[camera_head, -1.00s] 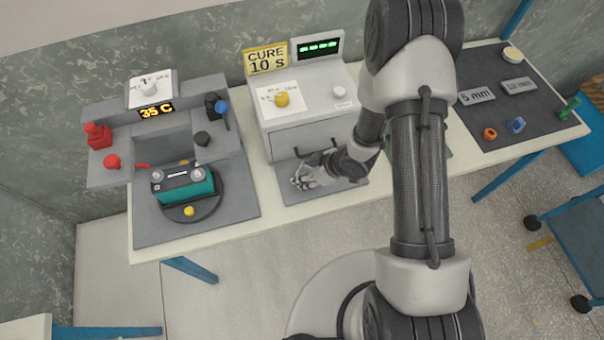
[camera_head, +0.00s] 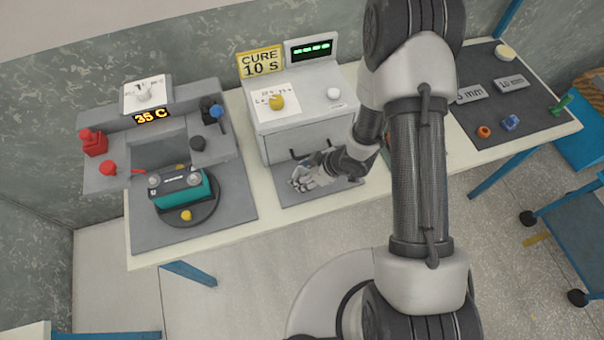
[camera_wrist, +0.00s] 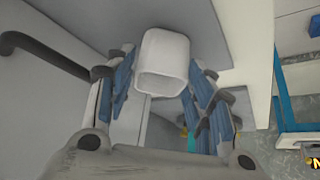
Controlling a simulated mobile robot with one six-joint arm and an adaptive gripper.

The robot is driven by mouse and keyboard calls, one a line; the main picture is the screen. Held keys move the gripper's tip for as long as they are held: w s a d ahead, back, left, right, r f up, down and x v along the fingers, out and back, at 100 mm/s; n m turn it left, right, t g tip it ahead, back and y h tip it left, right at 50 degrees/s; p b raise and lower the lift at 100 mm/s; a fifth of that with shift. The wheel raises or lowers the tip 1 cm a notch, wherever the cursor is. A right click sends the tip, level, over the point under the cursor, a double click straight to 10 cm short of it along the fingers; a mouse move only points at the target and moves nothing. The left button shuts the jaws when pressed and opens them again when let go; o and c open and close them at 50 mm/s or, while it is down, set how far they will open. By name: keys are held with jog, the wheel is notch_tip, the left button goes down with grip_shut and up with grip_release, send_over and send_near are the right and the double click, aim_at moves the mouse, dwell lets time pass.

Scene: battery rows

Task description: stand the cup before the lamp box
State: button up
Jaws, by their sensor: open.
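The grey box with the CURE 10 S sign, which I take as the lamp box (camera_head: 305,137), stands at the back middle of the table with a dark handle on its front. My gripper (camera_head: 302,179) is low over the grey pad in front of this box. In the wrist view a white, rounded-square cup (camera_wrist: 163,62) is between my open fingers (camera_wrist: 163,80), its open rim facing the camera. I cannot tell whether the fingers touch it. In the head view the cup cannot be made out clearly at my gripper.
A grey station with a 35 C display (camera_head: 151,116) and a teal battery (camera_head: 181,191) stands at left. A dark mat (camera_head: 510,115) with small parts lies at right. The box's handle (camera_wrist: 40,50) is close to my fingers in the wrist view.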

jog(key=d+r+m+t+h+p, duration=0.1)
jog(key=d+r+m+h, duration=0.1)
jog(key=d+r, duration=0.6)
jog(key=d+r+m+t+h+p, duration=0.1)
jog(key=d+r+m+h, duration=0.15)
jog(key=r, duration=0.85)
jog(key=d+r+m+t+h+p, duration=0.1)
jog(key=d+r+h, duration=0.2)
jog(key=d+r, duration=0.5)
jog(key=s+a+r+m, duration=0.1)
jog(key=s+r+m, duration=0.3)
jog(key=s+r, duration=0.55)
jog(key=s+a+r+m+g+y, duration=0.1)
jog(key=s+a+r+m, duration=0.1)
jog(key=s+a+r, duration=0.3)
jog(key=s, duration=0.4)
jog(key=shift+s+a+r+m+g+y, duration=0.15)
jog(key=shift+s+a+m+g+y, duration=0.15)
jog(key=shift+s+m+y, duration=0.1)
